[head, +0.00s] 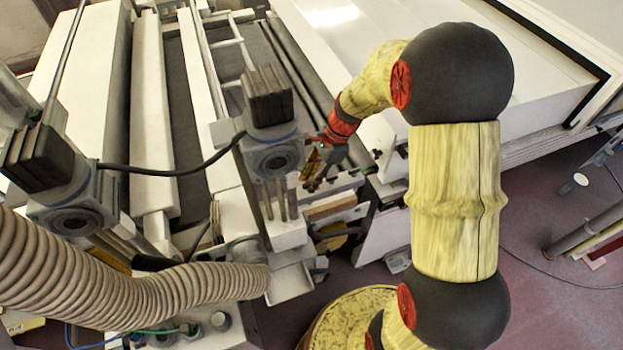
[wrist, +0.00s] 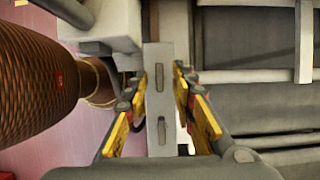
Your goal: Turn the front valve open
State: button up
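My gripper (head: 311,180) points down beside a grey block-shaped unit (head: 272,150) with a round front, right of the middle of the machine. In the wrist view, the two yellow-padded fingers of my gripper (wrist: 159,82) are spread apart. A flat grey slotted bar (wrist: 160,125) shows between them, with the fingers close along both sides; I cannot tell whether they touch it. I cannot make out for certain which part is the front valve or whether this bar belongs to it.
A thick ribbed hose (head: 150,295) crosses the lower left of the head view; it also shows at left in the wrist view (wrist: 35,75). A second grey unit (head: 75,200) stands at left, with a black cable. Long white panels and dark rollers lie behind.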

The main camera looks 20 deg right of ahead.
jog(key=shift+c, duration=0.6)
grip_shut()
jog(key=n+p, duration=0.1)
jog(key=n, duration=0.1)
jog(key=n+g+p, duration=0.1)
jog(key=n, duration=0.1)
jog(key=shift+w+g, duration=0.2)
jog(key=shift+g, duration=0.1)
jog(key=n+g+p, duration=0.1)
jog(key=n, duration=0.2)
jog(key=shift+w+a+n+h, duration=0.1)
jog(key=shift+w+n+h, duration=0.05)
jog(key=shift+n+h, duration=0.2)
jog(key=n+h, duration=0.1)
jog(key=n, duration=0.1)
jog(key=n+g+h+p, duration=0.1)
jog(key=n, duration=0.2)
jog(key=shift+w+a, duration=0.15)
jog(key=shift+a, duration=0.05)
jog(key=n+h, duration=0.1)
jog(key=n, duration=0.4)
jog(key=shift+a+g+h, duration=0.2)
jog(key=shift+g+h, duration=0.15)
jog(key=shift+g, duration=0.05)
jog(key=shift+n+p, duration=0.25)
jog(key=shift+p, duration=0.05)
